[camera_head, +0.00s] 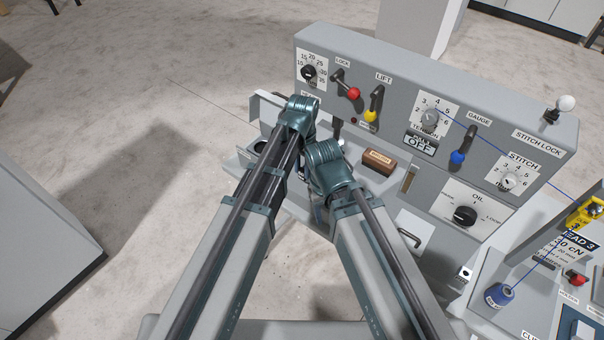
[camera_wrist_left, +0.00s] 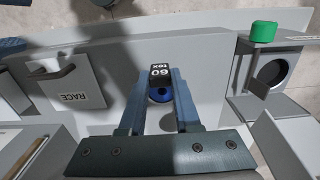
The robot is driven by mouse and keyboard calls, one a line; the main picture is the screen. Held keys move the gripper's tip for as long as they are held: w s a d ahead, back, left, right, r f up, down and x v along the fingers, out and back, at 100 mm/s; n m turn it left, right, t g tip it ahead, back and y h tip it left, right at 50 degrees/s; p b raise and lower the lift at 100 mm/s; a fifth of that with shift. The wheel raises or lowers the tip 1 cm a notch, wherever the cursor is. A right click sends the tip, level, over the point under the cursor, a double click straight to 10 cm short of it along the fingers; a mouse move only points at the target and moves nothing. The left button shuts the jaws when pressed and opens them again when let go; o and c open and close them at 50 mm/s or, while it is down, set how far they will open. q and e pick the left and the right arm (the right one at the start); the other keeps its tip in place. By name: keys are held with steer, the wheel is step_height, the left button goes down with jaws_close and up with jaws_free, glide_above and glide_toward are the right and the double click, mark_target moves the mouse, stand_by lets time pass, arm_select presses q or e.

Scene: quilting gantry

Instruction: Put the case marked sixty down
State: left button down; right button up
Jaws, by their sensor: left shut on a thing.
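In the left wrist view, the case marked sixty (camera_wrist_left: 160,73) is a small black piece with white "60 tex" lettering and a blue round part with a dark hole at its near side. My left gripper (camera_wrist_left: 158,84) is shut on it, with one blue-grey finger at each side. The case shows over a pale grey surface (camera_wrist_left: 125,50). I cannot tell whether it touches that surface. In the head view my arms cover the case and the left fingers. My right gripper's fingers are not visible.
A green-topped part (camera_wrist_left: 263,32) stands right, by a round opening (camera_wrist_left: 271,70). In the head view, a control panel (camera_head: 400,70) rises behind a brown block (camera_head: 379,160).

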arm_select(q)
steer(key=shift+f, duration=0.5)
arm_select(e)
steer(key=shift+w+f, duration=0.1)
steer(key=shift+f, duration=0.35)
arm_select(q)
steer(key=shift+f+b, duration=0.2)
steer(key=shift+b, duration=0.15)
steer(key=c, duration=0.6)
jaws_free()
steer(key=shift+r, duration=0.1)
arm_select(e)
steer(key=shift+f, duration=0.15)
arm_select(q)
steer(key=shift+r, duration=0.15)
step_height(320, 180, up, 12)
steer(key=p, duration=1.2)
steer(key=shift+p, duration=0.3)
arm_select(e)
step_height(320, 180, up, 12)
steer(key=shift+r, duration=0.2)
